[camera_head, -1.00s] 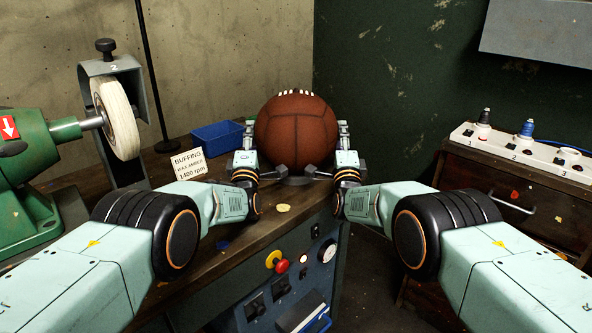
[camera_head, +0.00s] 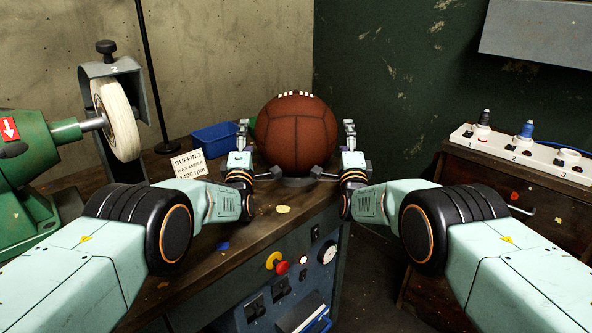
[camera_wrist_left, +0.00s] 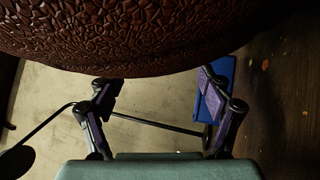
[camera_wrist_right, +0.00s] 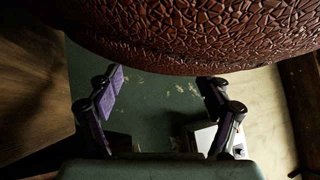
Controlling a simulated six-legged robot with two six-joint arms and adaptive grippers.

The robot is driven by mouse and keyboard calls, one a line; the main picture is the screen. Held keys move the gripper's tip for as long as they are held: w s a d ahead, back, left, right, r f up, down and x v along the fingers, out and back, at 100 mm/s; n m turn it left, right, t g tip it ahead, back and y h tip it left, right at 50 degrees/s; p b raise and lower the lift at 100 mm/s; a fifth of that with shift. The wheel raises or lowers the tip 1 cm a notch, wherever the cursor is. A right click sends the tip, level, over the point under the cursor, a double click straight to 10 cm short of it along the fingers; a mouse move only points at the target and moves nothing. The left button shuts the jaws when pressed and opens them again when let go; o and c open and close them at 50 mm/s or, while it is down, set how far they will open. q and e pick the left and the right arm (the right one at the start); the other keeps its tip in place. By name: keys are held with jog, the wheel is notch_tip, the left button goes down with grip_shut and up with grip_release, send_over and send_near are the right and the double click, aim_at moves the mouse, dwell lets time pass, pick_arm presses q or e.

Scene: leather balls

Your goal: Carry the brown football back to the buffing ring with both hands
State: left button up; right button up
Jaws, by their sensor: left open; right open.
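The brown football (camera_head: 297,134), a pebbled leather ball with white laces on top, rests on a dark ring (camera_head: 297,182) at the bench's far end. The ball hides most of the ring. My left gripper (camera_head: 250,152) is open at the ball's left side, and my right gripper (camera_head: 342,152) is open at its right side. A small gap shows between each gripper's upper finger and the ball. In the left wrist view the ball (camera_wrist_left: 140,35) fills the top, beyond the spread fingers. The right wrist view likewise shows the ball (camera_wrist_right: 190,35) above open fingers.
A green buffing machine with a pale wheel (camera_head: 117,118) stands at the left. A buffing sign (camera_head: 188,165) and a blue bin (camera_head: 215,138) are behind my left arm. A power strip (camera_head: 520,150) lies on a cabinet at the right. A dark gap separates bench and cabinet.

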pick_arm(q)
jog(key=s, duration=1.3)
jog(key=shift+f, duration=0.15)
pick_arm(e)
jog(key=v, duration=1.2)
dwell(0.5)
jog(key=x, duration=1.1)
jog(key=shift+w, duration=0.35)
dwell(0.3)
dwell(0.5)
pick_arm(q)
jog(key=w, duration=1.3)
pick_arm(e)
jog(key=shift+w+r, duration=0.15)
dwell(3.0)
